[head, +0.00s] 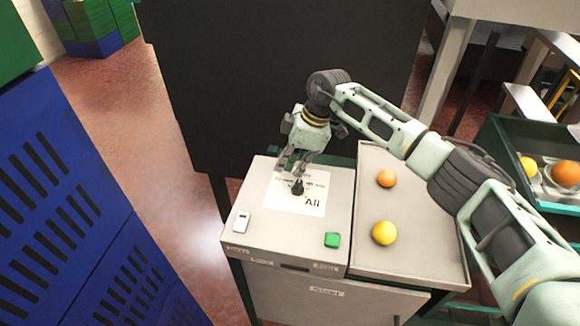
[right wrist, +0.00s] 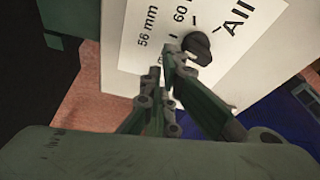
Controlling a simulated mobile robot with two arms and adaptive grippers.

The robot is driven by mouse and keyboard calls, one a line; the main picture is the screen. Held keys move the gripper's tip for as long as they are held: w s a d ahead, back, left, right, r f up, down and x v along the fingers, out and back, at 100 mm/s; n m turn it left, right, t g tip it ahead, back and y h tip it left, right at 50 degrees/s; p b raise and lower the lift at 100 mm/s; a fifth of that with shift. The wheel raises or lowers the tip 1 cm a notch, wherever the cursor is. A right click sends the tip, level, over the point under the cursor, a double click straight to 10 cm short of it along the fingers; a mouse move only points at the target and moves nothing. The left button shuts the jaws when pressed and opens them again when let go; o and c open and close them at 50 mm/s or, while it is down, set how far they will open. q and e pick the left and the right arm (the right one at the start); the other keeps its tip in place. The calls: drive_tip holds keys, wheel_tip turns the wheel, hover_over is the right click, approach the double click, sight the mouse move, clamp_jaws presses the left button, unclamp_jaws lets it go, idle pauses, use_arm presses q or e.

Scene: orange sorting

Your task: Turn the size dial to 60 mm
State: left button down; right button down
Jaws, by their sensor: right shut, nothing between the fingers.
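The size dial is a black knob (head: 297,188) on a white label sheet (head: 284,203) on top of the grey machine. In the right wrist view the dial (right wrist: 198,47) has the printed marks "56 mm", "60 m…" and "All" around it. I cannot tell for sure which mark it points to. My right gripper (head: 293,170) is over the label, fingers pointing down, shut and empty. In the right wrist view its fingertips (right wrist: 166,60) are right beside the dial on the "56 mm" side; whether they touch it is unclear. My left gripper is not in view.
A green button (head: 332,240) and a white switch (head: 241,222) sit on the machine's front part. A tray (head: 411,264) beside it holds an orange (head: 386,178) and a yellow fruit (head: 384,233). A green crate (head: 507,150) with fruit stands right; blue crates (head: 60,210) stand left.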

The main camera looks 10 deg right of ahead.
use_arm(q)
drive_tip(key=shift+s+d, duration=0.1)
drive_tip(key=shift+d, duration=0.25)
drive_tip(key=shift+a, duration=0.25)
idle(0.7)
